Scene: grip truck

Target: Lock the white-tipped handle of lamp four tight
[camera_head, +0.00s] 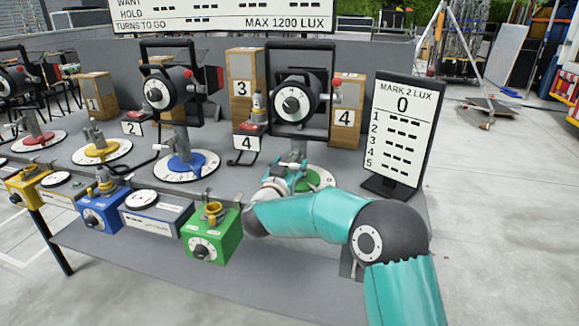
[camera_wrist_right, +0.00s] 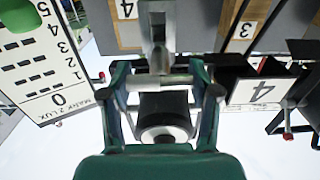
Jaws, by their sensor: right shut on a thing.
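Lamp four (camera_head: 295,100) is a black lamp in a square yoke, on a stand with a green base disc (camera_head: 321,178). My right gripper (camera_head: 287,180) is at the lower part of this stand, just above the base. In the right wrist view, which is upside down, the gripper (camera_wrist_right: 160,82) is shut on a pale metal bar, which looks like the handle (camera_wrist_right: 150,82) at a grey clamp (camera_wrist_right: 157,45). Its white tip cannot be told apart, and the fingers hide part of it. My left gripper is not in view.
A "MARK 2 LUX" board (camera_head: 403,130) showing 0 stands right of the lamp. A green box (camera_head: 210,235) with a dial stands at the table's front edge. The blue-based lamp (camera_head: 170,90) stands to the left. Number 3 (camera_head: 243,88) and 4 (camera_head: 347,110) blocks stand behind.

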